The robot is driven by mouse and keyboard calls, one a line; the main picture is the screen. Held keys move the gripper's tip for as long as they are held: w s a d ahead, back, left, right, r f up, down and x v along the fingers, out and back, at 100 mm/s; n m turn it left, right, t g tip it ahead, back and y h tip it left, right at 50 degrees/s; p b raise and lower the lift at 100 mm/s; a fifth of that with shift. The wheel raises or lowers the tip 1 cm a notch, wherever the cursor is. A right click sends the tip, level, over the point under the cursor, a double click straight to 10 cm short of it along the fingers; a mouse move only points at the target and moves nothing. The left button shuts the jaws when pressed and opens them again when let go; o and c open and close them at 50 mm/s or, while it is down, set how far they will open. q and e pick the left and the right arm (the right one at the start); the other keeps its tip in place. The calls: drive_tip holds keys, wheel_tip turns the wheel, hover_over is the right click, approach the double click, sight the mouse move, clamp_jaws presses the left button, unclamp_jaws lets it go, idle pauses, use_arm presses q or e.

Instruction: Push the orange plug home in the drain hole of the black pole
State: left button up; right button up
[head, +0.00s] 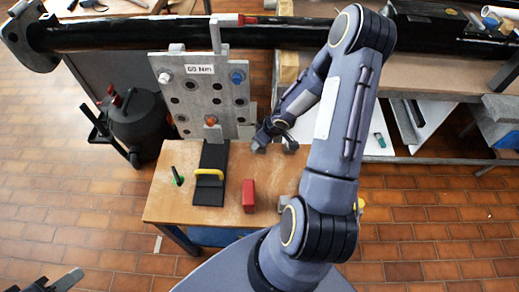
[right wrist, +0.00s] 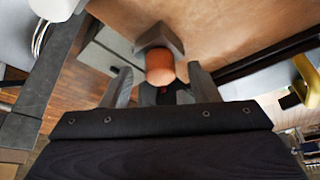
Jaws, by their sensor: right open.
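The black pole (head: 120,34) lies level across the back of the head view; I cannot make out its drain hole. In the right wrist view an orange plug (right wrist: 160,68) sits against a dark grey block (right wrist: 158,38), over the wooden bench top. My right gripper (right wrist: 161,88) is open, a finger either side of the plug's line, with no visible grip on it. In the head view the right gripper (head: 273,147) is low over the bench, right of the grey plate; the plug there is not visible. My left gripper (head: 50,284) is partly cut off at the bottom left.
A grey plate (head: 180,102) marked 60 Nm stands upright before the pole, with a blue bolt (head: 237,78) and an orange piece (head: 211,121). On the bench (head: 162,205) are a black block with yellow handle (head: 209,173), a red block (head: 248,195) and a green-based tool (head: 178,180).

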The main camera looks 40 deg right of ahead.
drive_tip(key=shift+w+a+f, duration=0.1)
drive_tip(key=shift+w+f, duration=0.05)
drive_tip(key=shift+f, duration=0.25)
drive_tip(key=shift+c, duration=0.3)
clamp_jaws()
drive_tip(key=shift+r, duration=0.1)
